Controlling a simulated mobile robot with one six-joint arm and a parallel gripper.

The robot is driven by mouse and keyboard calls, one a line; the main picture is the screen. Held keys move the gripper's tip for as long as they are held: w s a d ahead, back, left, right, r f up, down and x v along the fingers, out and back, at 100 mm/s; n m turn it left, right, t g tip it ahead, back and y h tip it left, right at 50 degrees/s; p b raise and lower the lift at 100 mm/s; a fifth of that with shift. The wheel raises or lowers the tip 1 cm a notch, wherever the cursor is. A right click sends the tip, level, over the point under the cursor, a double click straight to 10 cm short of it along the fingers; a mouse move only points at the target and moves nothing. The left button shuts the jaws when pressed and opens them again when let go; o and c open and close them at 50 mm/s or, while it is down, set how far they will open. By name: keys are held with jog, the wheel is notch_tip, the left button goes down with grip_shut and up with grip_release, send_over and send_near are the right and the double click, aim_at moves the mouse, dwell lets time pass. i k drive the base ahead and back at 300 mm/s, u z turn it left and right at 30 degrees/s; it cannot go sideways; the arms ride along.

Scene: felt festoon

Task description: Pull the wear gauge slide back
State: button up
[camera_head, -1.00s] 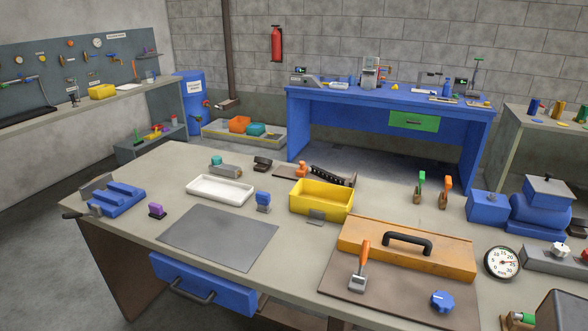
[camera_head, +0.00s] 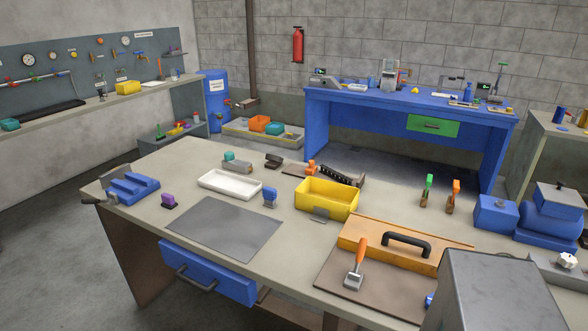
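I cannot tell for sure which item is the wear gauge or its slide. On the workbench (camera_head: 150,222), a dark ridged strip (camera_head: 342,176) lies behind the yellow bin, with a small orange piece (camera_head: 312,168) at its left end. A grey block with a teal top (camera_head: 236,162) and a small dark block (camera_head: 273,161) sit left of it. My gripper is not in view. A large grey boxy shape, probably part of my arm, fills the lower right and hides that part of the bench.
A yellow bin (camera_head: 327,199), white tray (camera_head: 230,185), grey mat (camera_head: 224,227), blue fixture (camera_head: 131,188) and wooden block with black handle (camera_head: 365,238) occupy the bench. A blue table (camera_head: 330,121) stands behind.

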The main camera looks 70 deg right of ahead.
aim_at(311, 169)
jog(key=z, duration=1.05)
jog(key=k, duration=0.1)
jog(key=u, duration=2.2)
jog(key=i, duration=0.6)
jog(key=z, duration=3.75)
jog(key=i, duration=0.15)
jog(key=u, duration=0.85)
